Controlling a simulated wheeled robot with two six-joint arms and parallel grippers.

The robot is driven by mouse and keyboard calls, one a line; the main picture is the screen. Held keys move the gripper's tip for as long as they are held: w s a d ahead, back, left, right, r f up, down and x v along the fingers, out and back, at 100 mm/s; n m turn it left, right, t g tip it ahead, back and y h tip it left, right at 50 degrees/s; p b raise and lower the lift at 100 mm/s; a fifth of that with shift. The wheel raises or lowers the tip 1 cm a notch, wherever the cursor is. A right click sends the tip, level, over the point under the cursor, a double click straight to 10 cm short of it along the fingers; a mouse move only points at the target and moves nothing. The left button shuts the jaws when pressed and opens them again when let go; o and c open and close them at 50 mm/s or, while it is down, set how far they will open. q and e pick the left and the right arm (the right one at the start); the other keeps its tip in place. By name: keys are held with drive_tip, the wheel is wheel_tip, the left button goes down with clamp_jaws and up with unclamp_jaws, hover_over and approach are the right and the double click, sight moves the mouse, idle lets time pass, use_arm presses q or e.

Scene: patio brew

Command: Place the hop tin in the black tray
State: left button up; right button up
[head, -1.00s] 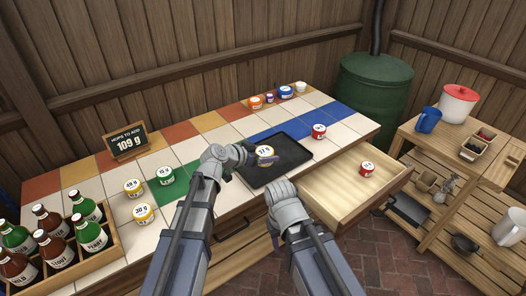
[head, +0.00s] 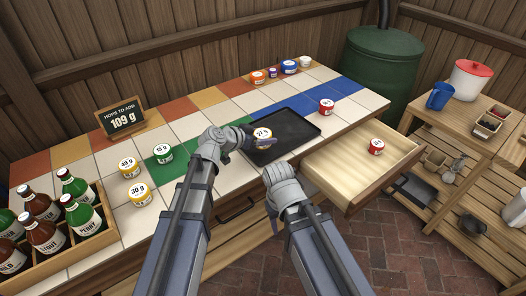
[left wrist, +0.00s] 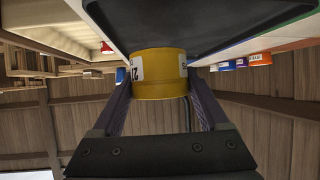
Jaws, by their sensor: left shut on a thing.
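A yellow tin with a white weight label (head: 262,133) is held by my left gripper (head: 256,142) over the left part of the black tray (head: 290,130). In the left wrist view the tin (left wrist: 160,83) sits between the two fingers, which are shut on its sides. The dark tray (left wrist: 185,20) fills the top of that view, close to the tin. I cannot tell whether the tin touches the tray floor. My right arm's wrist shows below the tray in the head view; its fingers are hidden.
Two other yellow tins (head: 130,167) (head: 138,194) and a green tin (head: 163,153) stand left on the tiles. A red tin (head: 326,106) is right of the tray; another (head: 376,146) is in the open drawer (head: 340,165). A bottle crate (head: 88,248) is at left.

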use_arm(q)
drive_tip(key=shift+f, duration=0.1)
wheel_tip(320, 180, down, 4)
drive_tip(key=b, duration=0.3)
drive_tip(key=shift+b, duration=0.3)
drive_tip(key=shift+r, duration=0.2)
drive_tip(key=shift+f, duration=0.15)
drive_tip(key=o, duration=1.2)
drive_tip(key=shift+o, duration=0.2)
drive_tip(key=shift+r, duration=0.35)
drive_tip(key=p+v, duration=0.5)
drive_tip(key=v, duration=0.5)
drive_tip(key=shift+s+a, duration=0.15)
drive_tip(key=shift+s, duration=0.1)
drive_tip(key=shift+s+a+r+p, duration=0.25)
drive_tip(key=shift+s+a+p, duration=0.15)
drive_tip(key=shift+a+p, duration=0.05)
